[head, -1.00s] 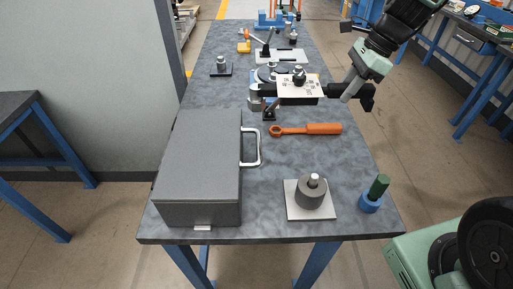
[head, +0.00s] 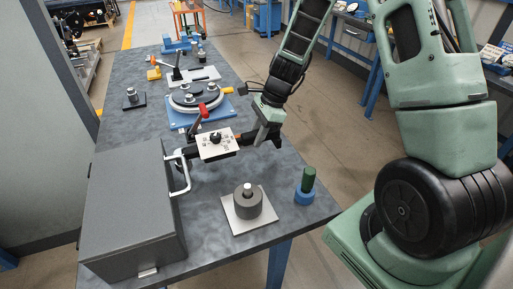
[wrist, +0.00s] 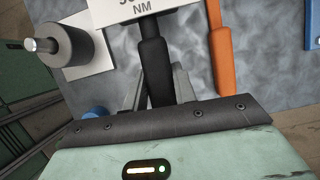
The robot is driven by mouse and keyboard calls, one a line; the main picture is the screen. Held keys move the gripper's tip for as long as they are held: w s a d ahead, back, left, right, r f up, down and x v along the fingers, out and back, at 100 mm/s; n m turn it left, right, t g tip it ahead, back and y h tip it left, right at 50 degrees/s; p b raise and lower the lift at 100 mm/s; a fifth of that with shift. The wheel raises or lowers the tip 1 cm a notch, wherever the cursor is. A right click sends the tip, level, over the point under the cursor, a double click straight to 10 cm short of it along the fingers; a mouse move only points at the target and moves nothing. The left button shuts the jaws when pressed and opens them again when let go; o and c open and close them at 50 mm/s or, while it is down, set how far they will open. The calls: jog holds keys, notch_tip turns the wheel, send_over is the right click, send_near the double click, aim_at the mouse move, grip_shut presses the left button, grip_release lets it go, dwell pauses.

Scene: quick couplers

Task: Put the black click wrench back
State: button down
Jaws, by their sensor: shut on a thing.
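My gripper (wrist: 160,88) is shut on the black handle of the click wrench (wrist: 154,58) in the wrist view. A white plate (wrist: 108,20) with the letters NM is at the wrench's far part, cut off by the frame. In the head view, my gripper (head: 262,135) holds the wrench over the bench's right side, with its white plate (head: 215,150) facing up. An orange wrench (wrist: 220,50) lies on the bench just right of the black one in the wrist view. In the head view it is mostly hidden behind the wrench and gripper.
A grey case (head: 130,205) with a metal handle is at the near left. A grey cylinder on a white plate (head: 255,232) and a green-and-blue piece (head: 305,190) stand at the near right. A blue fixture with a round disc (head: 195,98) and a red lever (head: 203,110) is beyond the wrench.

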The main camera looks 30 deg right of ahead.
jog(key=shift+f, duration=2.65)
jog(key=c, duration=1.1)
grip_release()
jog(key=shift+f, duration=0.25)
jog(key=v, duration=0.5)
jog(key=b+v, duration=0.1)
jog(key=v, duration=1.1)
jog(key=shift+s+r+b, duration=0.25)
jog(key=shift+s+b, duration=0.05)
jog(key=shift+b, duration=0.05)
jog(key=s+a+r+n+g+h, duration=0.1)
jog(key=s+a+n, duration=0.3)
jog(key=a+n, duration=0.4)
jog(key=s+a+r+n+g, duration=0.1)
jog(key=s+a+n, duration=0.4)
jog(key=a, duration=0.5)
jog(key=s+a+n+h, duration=0.1)
jog(key=s+a+n, duration=0.1)
jog(key=s+n, duration=0.3)
jog(key=s+a+n+h, duration=0.1)
jog(key=s+a+n, duration=0.2)
jog(key=s+n, duration=0.1)
jog(key=s+a+f+n+t, duration=0.1)
jog(key=s+a+n, duration=0.1)
jog(key=s+n, duration=0.3)
jog(key=shift+s+a+n+h, duration=0.35)
jog(key=shift+s+n+h, duration=0.05)
jog(key=shift+n, duration=0.4)
